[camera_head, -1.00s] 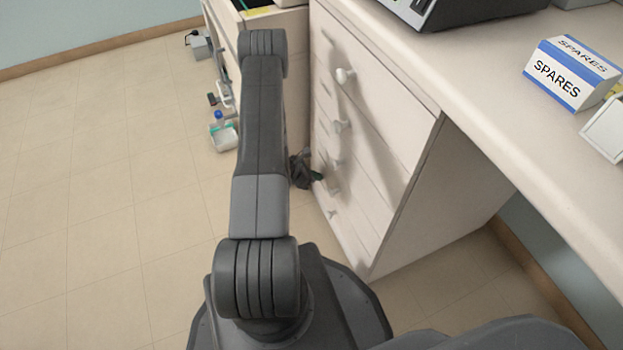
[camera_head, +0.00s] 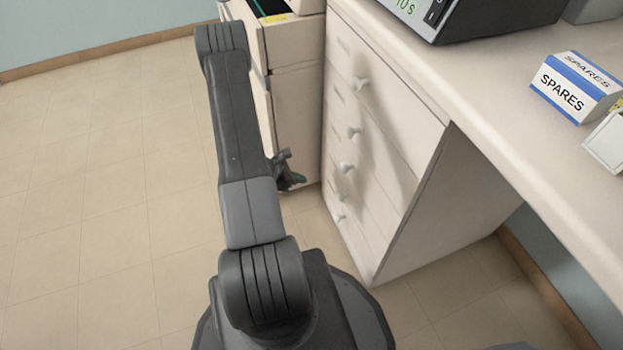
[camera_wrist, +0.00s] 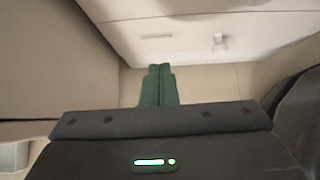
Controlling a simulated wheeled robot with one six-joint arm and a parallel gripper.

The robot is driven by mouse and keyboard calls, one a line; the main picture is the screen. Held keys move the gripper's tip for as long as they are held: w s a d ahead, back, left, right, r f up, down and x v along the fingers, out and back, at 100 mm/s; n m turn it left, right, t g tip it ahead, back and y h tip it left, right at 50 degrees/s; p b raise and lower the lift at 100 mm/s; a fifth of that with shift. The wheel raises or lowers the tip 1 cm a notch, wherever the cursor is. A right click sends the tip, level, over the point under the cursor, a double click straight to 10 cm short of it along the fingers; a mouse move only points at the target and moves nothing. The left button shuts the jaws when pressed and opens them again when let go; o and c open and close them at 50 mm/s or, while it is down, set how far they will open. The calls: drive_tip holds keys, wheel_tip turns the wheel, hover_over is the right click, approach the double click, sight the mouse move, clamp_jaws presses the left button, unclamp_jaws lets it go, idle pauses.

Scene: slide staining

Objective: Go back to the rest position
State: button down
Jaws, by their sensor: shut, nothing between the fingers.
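My gripper (camera_wrist: 158,72) shows in the wrist view as two green fingers side by side, touching, with nothing between them. In the head view, the wrist end and a bit of green (camera_head: 298,179) show just right of my arm, low beside the white cabinets; the rest is hidden behind the arm. In the wrist view, the fingers point toward a pale drawer front (camera_wrist: 160,30) with a knob (camera_wrist: 219,41), apart from it as far as I can tell.
A white drawer cabinet (camera_head: 385,130) with several knobs stands close right of my arm. Behind it, another cabinet (camera_head: 297,110) has an open top part with a yellow label (camera_head: 275,18). A SPARES box (camera_head: 575,88) and a dark device (camera_head: 470,15) stand on the counter. Floor at left is clear.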

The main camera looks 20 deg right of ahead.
drive_tip(key=shift+v, duration=1.05)
drive_tip(key=b, duration=0.3)
approach(332, 181)
wheel_tip(332, 181, down, 4)
drive_tip(key=d+p, duration=0.1)
drive_tip(key=d, duration=0.2)
drive_tip(key=shift+s+d, duration=0.15)
drive_tip(key=shift+s, duration=0.05)
drive_tip(key=shift+w+d, duration=0.15)
drive_tip(key=shift+d, duration=0.5)
